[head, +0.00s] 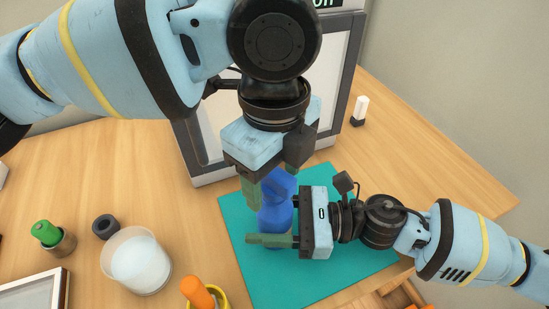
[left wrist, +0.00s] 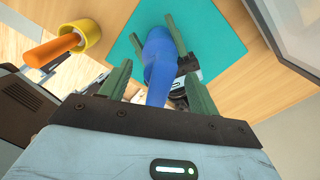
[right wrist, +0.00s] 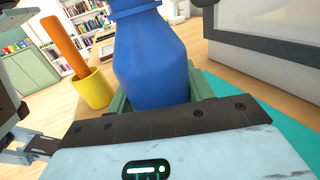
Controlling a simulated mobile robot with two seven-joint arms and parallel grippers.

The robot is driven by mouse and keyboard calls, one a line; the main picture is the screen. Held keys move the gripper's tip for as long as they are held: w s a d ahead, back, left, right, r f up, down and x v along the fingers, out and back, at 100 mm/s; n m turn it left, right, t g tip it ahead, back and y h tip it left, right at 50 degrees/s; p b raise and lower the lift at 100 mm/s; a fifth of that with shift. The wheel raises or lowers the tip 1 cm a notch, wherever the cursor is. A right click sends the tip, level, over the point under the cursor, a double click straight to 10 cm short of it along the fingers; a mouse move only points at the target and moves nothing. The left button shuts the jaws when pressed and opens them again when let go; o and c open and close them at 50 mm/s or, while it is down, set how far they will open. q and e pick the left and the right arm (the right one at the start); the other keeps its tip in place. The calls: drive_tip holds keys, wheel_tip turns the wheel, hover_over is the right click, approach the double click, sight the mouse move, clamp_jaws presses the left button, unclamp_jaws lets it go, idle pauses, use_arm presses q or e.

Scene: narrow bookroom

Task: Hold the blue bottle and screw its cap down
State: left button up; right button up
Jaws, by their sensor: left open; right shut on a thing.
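The blue bottle (head: 273,218) is upright over the teal mat (head: 335,262); I cannot tell whether its base touches it. My right gripper (head: 264,232) is shut on its body from the right side, and the right wrist view shows the bottle (right wrist: 150,70) between its green fingers. My left gripper (head: 270,190) points down over the bottle's top with open fingers. In the left wrist view the bottle's narrower blue top (left wrist: 157,92) lies between these fingers with gaps at both sides. I cannot make out a separate cap edge.
A dark-framed white panel (head: 205,143) stands close behind the mat. A clear cup (head: 137,262), a dark ring (head: 105,227), a green-topped item (head: 47,233) and an orange stick (head: 198,292) in a yellow cup (head: 221,298) stand at left. A small white bottle (head: 360,110) stands behind right.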

use_arm(q)
drive_tip(key=c, duration=1.1)
drive_tip(key=shift+o, duration=0.2)
